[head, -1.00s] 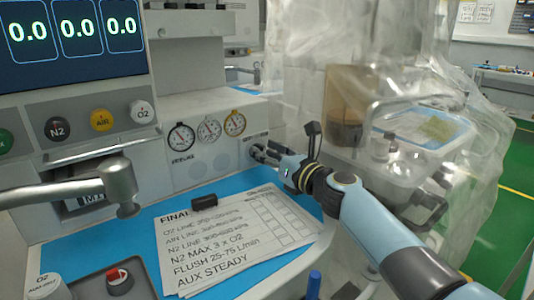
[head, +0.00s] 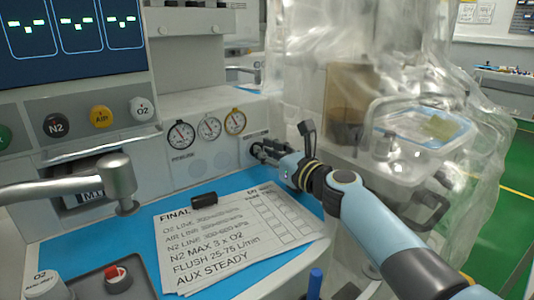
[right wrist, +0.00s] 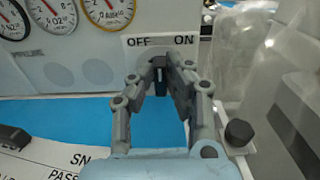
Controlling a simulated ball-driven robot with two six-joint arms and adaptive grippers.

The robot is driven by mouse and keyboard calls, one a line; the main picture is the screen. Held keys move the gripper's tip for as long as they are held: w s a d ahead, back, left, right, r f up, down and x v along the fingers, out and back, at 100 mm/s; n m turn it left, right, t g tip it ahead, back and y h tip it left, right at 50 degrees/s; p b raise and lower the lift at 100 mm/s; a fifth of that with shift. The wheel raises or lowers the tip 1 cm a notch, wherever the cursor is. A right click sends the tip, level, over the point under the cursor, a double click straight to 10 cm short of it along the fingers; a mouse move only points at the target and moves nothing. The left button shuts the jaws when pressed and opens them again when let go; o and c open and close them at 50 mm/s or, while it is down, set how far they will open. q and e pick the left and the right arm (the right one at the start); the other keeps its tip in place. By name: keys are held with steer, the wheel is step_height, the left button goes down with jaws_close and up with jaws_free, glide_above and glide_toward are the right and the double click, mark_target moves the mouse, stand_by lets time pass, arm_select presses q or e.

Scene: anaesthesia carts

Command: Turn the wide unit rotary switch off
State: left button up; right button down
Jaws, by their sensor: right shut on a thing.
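The rotary switch (right wrist: 160,79) is a dark knob on the unit's front panel, below the printed OFF and ON labels. In the right wrist view its pale mark points roughly upward, between the two words. My right gripper (right wrist: 160,66) is shut on this knob, one finger on each side. In the head view the right gripper (head: 262,150) reaches the panel at the right of the dials, and its fingers mostly hide the knob. The wide unit's screen (head: 72,40) shows dash-like marks in its three boxes. My left gripper is not in view.
Three round gauges (head: 209,128) sit left of the switch. A printed sheet (head: 235,235) with a black clip lies on the blue worktop (head: 75,237). A metal jointed arm (head: 118,180) crosses the left side. Clear plastic sheeting (head: 300,70) hangs close on the right.

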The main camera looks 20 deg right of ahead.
steer(key=n, duration=0.1)
steer(key=n+b, duration=0.1)
steer(key=n, duration=0.1)
steer(key=shift+a+f+n, duration=0.15)
steer(key=shift+n, duration=0.15)
steer(key=shift+s+a+n+b, duration=0.15)
steer(key=shift+n+b, duration=0.55)
steer(key=shift+n, duration=1.1)
steer(key=c, duration=1.3)
jaws_free()
steer(key=v, duration=1.2)
